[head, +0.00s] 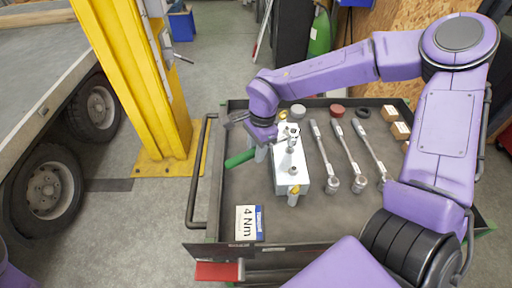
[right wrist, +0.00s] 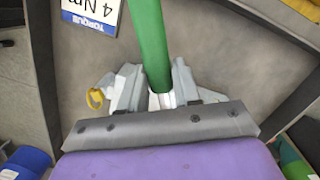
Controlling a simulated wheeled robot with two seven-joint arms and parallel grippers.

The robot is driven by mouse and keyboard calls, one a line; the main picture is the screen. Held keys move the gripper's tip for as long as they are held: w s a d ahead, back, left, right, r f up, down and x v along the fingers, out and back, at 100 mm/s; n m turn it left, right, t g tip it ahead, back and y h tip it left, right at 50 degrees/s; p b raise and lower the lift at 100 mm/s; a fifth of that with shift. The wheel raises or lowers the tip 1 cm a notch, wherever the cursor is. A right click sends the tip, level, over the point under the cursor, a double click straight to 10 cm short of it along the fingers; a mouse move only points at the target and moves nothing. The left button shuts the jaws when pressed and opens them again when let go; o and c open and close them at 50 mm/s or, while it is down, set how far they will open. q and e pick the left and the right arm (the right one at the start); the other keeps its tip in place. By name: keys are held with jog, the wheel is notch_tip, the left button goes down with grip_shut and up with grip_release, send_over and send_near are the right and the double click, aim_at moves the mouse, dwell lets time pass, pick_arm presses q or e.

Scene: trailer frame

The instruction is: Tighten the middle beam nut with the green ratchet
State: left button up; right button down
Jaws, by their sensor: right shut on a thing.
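My right gripper (head: 262,148) is over the left part of the cart tray, shut on the green ratchet (head: 240,158). The ratchet's green handle (right wrist: 150,45) runs up between the fingers in the right wrist view; its head is hidden there. A light grey metal beam block (head: 288,180) stands on the tray just right of the gripper, with nuts or fittings on top and yellow parts at its ends. A metal fitting (head: 293,132) shows near its upper end. I cannot tell whether the ratchet touches the block. My left gripper is not in view.
Several wrenches (head: 325,160) lie on the tray (head: 225,205) to the right. A "4 Nm" torque card (head: 249,223) lies at the front left. Wooden blocks (head: 400,131) and round caps sit at the back. A yellow post (head: 125,90) and trailer wheels stand at left.

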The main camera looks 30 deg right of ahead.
jog(key=shift+w+f, duration=0.15)
jog(key=shift+f, duration=0.3)
jog(key=shift+r, duration=0.1)
jog(key=shift+a+p, duration=0.1)
jog(key=shift+p, duration=0.25)
jog(key=shift+f+b, duration=0.65)
jog(key=shift+f, duration=0.65)
